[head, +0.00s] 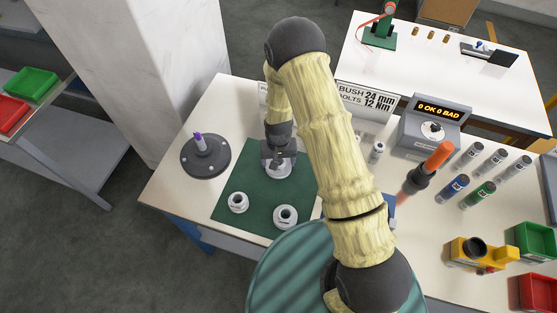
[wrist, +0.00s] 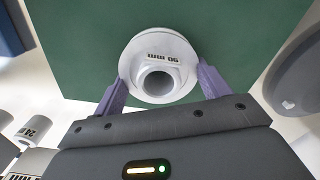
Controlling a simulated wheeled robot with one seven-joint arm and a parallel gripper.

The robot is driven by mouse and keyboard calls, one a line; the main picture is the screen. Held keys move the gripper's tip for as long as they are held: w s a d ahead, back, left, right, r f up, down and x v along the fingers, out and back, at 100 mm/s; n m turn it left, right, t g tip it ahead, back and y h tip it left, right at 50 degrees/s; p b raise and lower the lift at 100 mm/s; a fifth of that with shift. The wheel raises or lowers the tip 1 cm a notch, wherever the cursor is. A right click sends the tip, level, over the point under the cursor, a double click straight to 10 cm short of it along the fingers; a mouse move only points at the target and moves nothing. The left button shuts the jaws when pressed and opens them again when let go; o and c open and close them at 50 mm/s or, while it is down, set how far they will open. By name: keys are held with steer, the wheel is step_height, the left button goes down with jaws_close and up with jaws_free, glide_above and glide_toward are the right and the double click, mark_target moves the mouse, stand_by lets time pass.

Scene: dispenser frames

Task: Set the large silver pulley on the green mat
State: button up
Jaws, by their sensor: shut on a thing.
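The large silver pulley (head: 277,173) is between the fingers of my gripper (head: 278,162), at the back part of the green mat (head: 255,187). I cannot tell whether the pulley touches the mat.
A dark round base with a purple-tipped post (head: 205,155) stands left of the mat. To the right are a grey display unit (head: 428,128), an orange-handled tool (head: 428,168), several small cylinders and a yellow device (head: 480,252). My arm hides part of the table.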

steer(key=o, duration=1.2)
steer(key=shift+f, duration=0.1)
steer(key=shift+o, duration=0.2)
step_height(320, 180, up, 12)
steer(key=b, duration=0.3)
steer(key=s+d+r+t, duration=0.2)
steer(key=s+d+r, duration=1.1)
steer(key=shift+d+m+t, duration=0.3)
